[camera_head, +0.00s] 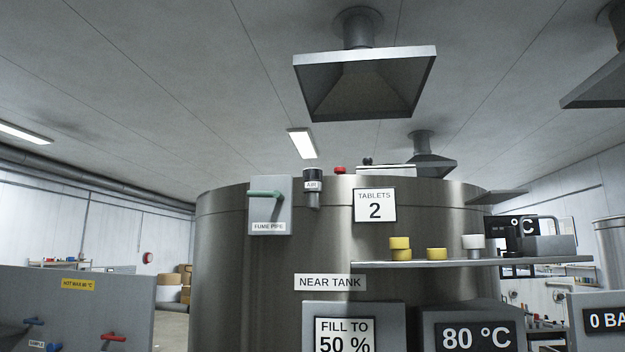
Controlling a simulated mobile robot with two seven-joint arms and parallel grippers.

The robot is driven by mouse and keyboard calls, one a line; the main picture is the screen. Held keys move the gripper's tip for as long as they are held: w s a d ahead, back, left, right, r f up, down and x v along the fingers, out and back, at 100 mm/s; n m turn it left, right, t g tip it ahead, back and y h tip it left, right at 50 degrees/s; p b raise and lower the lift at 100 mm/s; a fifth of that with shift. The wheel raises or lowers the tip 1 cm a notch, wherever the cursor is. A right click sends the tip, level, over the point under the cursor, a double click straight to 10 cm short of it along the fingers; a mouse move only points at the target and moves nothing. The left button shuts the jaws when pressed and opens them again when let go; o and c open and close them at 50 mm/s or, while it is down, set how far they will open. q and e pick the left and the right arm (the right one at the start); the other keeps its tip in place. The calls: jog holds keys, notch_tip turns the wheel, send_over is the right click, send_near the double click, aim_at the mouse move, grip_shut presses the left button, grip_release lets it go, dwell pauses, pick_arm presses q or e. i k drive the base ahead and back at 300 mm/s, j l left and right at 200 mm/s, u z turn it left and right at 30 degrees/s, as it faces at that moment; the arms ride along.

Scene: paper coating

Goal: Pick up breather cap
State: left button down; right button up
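Nothing in view is labelled as a breather cap, so I cannot tell for certain which thing it is. A short vertical pipe labelled AIR (311,186) stands at the front top edge of the large steel tank (225,270), with a dark cap-like top (313,173). A small red piece (340,170) sits on the tank top just right of it. A small black knob (367,161) shows further right. Neither of my grippers is in view.
A grey FUME PIPE panel with a green lever (265,195) is left of the AIR pipe. A shelf (500,262) on the right carries yellow pieces (400,248) and a white cup-like piece (473,242). A hood (365,85) hangs above.

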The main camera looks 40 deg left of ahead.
aim_at(309, 174)
jog(key=j+u, duration=0.1)
jog(key=u, duration=0.3)
jog(key=i+u, duration=0.1)
jog(key=u, duration=0.25)
jog(key=i+j+u, duration=0.1)
jog(key=u, duration=0.7)
jog(key=i, duration=0.35)
